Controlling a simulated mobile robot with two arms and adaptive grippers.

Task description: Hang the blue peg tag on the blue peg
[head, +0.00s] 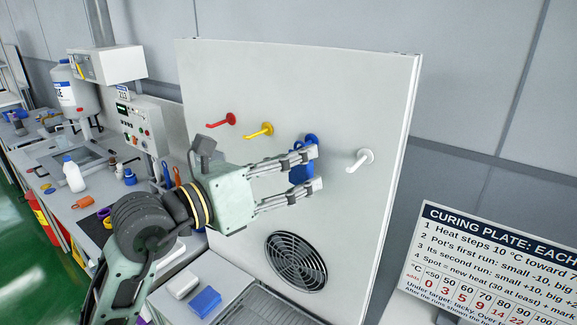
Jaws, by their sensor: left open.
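The blue peg (312,139) sticks out of the upright white panel, between the yellow peg and the white peg. A flat blue tag (301,174) is just below it against the panel and appears to hang from it; the upper finger covers the place where they meet, so I cannot see the contact. My left gripper (317,168) is open in front of the panel, its two fingers pointing right. The fingers overlap the tag in the picture, with no clear grip on it. My right gripper is out of view.
A red peg (221,120), a yellow peg (260,130) and a white peg (360,160) are on the same panel (385,100). A round vent (296,262) is below. A blue block (204,301) and a white block (182,285) lie on the bench. A sign (500,265) stands right.

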